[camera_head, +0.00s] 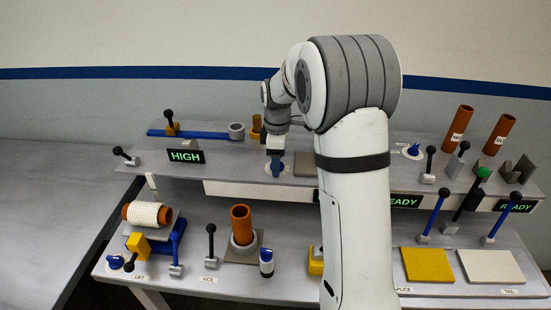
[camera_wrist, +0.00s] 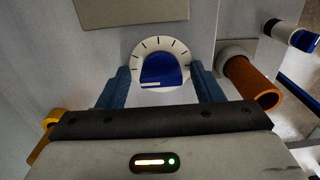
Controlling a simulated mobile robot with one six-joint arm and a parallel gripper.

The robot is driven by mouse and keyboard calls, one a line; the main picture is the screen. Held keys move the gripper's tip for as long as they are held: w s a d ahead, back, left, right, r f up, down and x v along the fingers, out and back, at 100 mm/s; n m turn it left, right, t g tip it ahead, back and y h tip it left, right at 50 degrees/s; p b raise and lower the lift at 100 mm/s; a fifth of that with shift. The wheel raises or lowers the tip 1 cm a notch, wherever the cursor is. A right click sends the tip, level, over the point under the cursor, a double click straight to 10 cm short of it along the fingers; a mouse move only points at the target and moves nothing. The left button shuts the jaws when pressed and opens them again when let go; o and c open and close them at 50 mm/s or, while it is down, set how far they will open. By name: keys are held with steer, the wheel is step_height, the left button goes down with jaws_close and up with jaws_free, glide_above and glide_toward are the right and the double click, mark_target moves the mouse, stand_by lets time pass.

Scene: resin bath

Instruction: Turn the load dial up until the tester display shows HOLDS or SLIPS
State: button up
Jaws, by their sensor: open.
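The dial is a blue knob (camera_wrist: 165,73) on a white disc with black tick marks, seen in the wrist view. A white line marks the knob's near edge. My gripper (camera_wrist: 160,82) is open, with one blue finger on each side of the knob; I cannot tell whether they touch it. A display (camera_head: 185,156) at the left reads HIGH in green. Displays at the right read READY, one partly hidden by my arm. I cannot tell which is the tester's.
A beige plate (camera_wrist: 116,10) lies beyond the dial. A brown tube (camera_wrist: 250,82) in a grey collar stands below the shelf, also in the head view (camera_head: 241,224). Several levers stand on both levels. A second blue dial (camera_head: 413,150) sits right of my arm.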

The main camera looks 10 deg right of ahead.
steer(key=shift+c, duration=0.4)
steer(key=c, duration=0.9)
